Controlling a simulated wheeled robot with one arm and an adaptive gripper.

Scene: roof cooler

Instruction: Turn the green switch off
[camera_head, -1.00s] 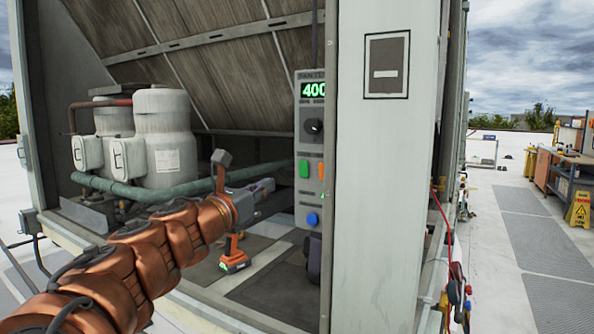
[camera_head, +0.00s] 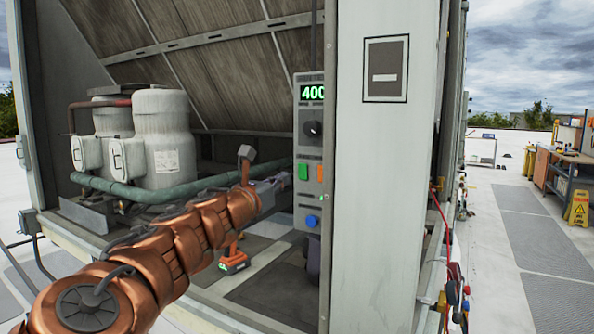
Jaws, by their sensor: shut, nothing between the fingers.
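The green switch (camera_head: 303,171) is on the front of a grey control panel (camera_head: 308,145), left of an orange switch (camera_head: 320,172). A black knob (camera_head: 313,128) and a lit green display reading 400 (camera_head: 313,92) are above it, and a blue button (camera_head: 312,221) is below. My gripper (camera_head: 284,180) is shut and empty, with its tip just left of and slightly below the green switch. I cannot tell whether it touches the switch. My copper-coloured arm hides part of the unit's floor.
A white cabinet post (camera_head: 382,200) stands close to the right of the panel. White tanks (camera_head: 165,137) and a green pipe (camera_head: 150,195) are at the left. An orange cordless tool (camera_head: 233,262) stands on the floor below the arm.

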